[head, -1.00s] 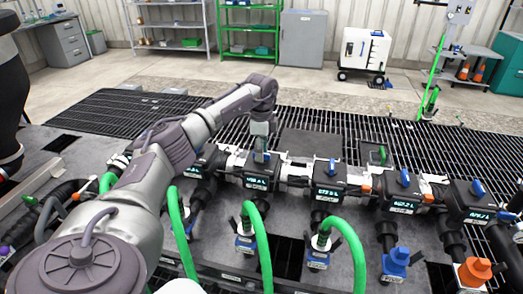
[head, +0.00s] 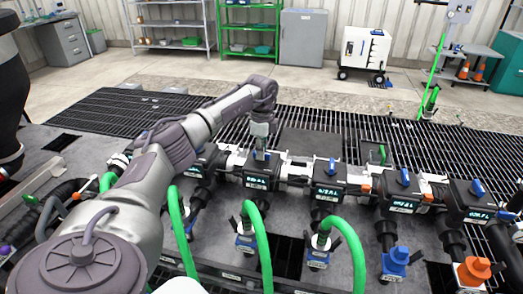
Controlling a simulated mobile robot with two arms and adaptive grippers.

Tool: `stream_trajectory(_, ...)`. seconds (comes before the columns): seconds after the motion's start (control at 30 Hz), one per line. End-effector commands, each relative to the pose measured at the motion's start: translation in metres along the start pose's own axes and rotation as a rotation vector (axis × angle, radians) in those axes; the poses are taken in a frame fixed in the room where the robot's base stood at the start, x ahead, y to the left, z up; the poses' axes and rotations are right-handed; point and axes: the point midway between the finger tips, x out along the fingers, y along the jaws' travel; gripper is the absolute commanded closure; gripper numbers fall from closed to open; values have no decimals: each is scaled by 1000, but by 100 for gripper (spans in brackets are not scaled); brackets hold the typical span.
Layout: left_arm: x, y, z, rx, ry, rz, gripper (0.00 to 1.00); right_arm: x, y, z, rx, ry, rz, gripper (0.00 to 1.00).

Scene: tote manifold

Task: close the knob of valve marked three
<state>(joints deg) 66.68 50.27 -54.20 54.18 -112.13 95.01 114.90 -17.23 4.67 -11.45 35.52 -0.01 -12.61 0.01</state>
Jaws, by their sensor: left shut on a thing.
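Several black valve blocks with blue knobs and small lit labels stand in a row on the pipe manifold; the label digits are too small to read, so I cannot tell which is marked three. My left gripper (head: 260,149) points down onto the valve block (head: 256,174) second from the left in view. It is shut on that valve's blue knob, which it mostly hides. To the right are the free blue knobs of the middle valve (head: 332,166), the following valve (head: 404,176) and the rightmost valve (head: 478,187). My right gripper is not in view.
Green hoses (head: 259,240) rise in front of the valves. A blue cap (head: 395,262) and an orange cap (head: 474,270) sit at the lower right. Dark floor grating (head: 430,150) lies behind the manifold. Shelves and a white cart (head: 365,50) stand far back.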

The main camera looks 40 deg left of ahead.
Motion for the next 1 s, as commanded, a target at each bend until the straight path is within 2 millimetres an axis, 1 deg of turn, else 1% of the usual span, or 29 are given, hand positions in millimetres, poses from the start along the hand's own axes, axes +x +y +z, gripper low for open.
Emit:
stream_trajectory(0.27,-3,0,0,170,-1,0,100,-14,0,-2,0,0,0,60)
stream_trajectory(0.6,-2,0,0,488,0,0,100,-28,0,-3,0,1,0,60)
stream_trajectory(1.0,-2,0,-1,868,1,-1,100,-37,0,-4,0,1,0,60)
